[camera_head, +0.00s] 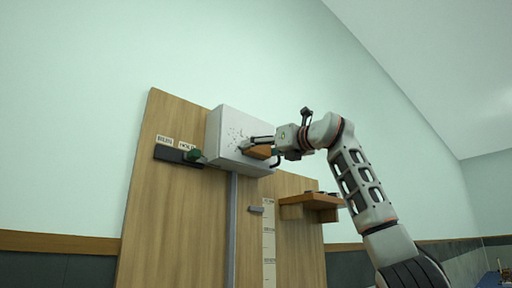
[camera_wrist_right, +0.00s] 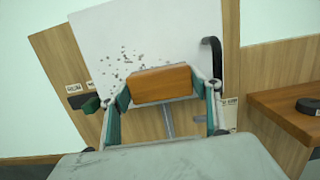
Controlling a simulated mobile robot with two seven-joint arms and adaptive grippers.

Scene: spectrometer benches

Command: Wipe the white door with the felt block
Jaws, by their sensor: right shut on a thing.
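The white door (camera_head: 227,137) is the front of a box mounted high on a wooden panel. It has a scatter of dark specks on it; in the right wrist view the specks (camera_wrist_right: 126,58) lie above and left of the block. My right gripper (camera_head: 262,147) is shut on the felt block (camera_head: 258,152), which shows as an orange-brown block between the fingers in the right wrist view (camera_wrist_right: 161,84). The block is in front of the lower part of the door; whether it touches the door I cannot tell. The dark door handle (camera_wrist_right: 212,57) is right of the block. My left gripper is not in view.
Left of the door is a dark switch bar with a green knob (camera_head: 195,154) and labels above it. A wooden shelf (camera_head: 312,200) with dark round items is at lower right. A grey strip (camera_head: 232,225) runs down below the box, beside a paper scale (camera_head: 268,240).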

